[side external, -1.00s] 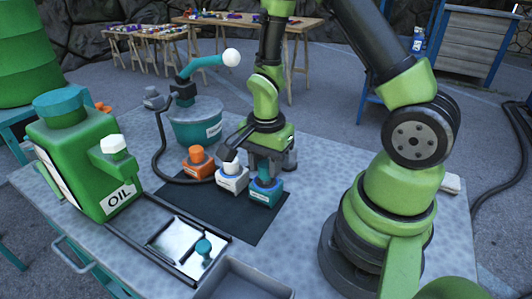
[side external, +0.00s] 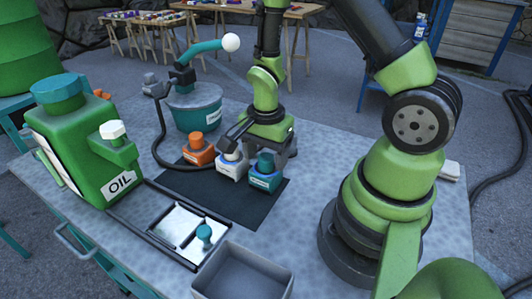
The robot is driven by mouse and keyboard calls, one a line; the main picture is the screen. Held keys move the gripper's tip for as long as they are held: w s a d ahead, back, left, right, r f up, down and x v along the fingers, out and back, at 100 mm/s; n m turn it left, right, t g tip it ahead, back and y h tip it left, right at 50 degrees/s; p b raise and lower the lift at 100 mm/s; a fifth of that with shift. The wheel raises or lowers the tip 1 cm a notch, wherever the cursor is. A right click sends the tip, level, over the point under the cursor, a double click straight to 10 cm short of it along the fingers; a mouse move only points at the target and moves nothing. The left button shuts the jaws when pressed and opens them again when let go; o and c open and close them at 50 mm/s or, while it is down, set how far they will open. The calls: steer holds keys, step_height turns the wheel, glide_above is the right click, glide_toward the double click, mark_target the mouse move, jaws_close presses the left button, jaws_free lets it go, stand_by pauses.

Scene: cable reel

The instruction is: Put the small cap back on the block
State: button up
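Three blocks stand side by side on the dark mat (side external: 250,211): an orange block (side external: 198,153), a white block (side external: 231,171) and a teal block (side external: 265,178). Each shows a knob-like top. A small teal cap (side external: 204,234) stands on the white tray (side external: 173,222) in front of the mat, apart from the blocks. My gripper (side external: 258,146) is over the white and teal blocks, its dark fingers spread wide. It looks open, with nothing visible in it. The left finger is close to the white block's top; whether they touch cannot be told.
A green oil can (side external: 85,150) stands on the left. An empty grey bin (side external: 243,281) is at the table's front. A teal tub (side external: 194,111) with a bent spout-like arm stands behind the blocks, and a black hose curves beside the mat.

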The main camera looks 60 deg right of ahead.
steer(key=s+a+r+n+t, duration=0.1)
steer(key=a+r+n+t, duration=0.15)
steer(key=r, duration=0.75)
steer(key=s+a+r+n+t, duration=0.15)
steer(key=r+n, duration=0.25)
steer(key=r, duration=0.5)
steer(key=s+a+r+n+t+y, duration=0.2)
steer(key=s+a+r+n+t, duration=0.1)
steer(key=s+r+n, duration=0.3)
steer(key=shift+s+a+n, duration=0.2)
steer(key=shift+s+n, duration=0.1)
steer(key=shift+n, duration=0.45)
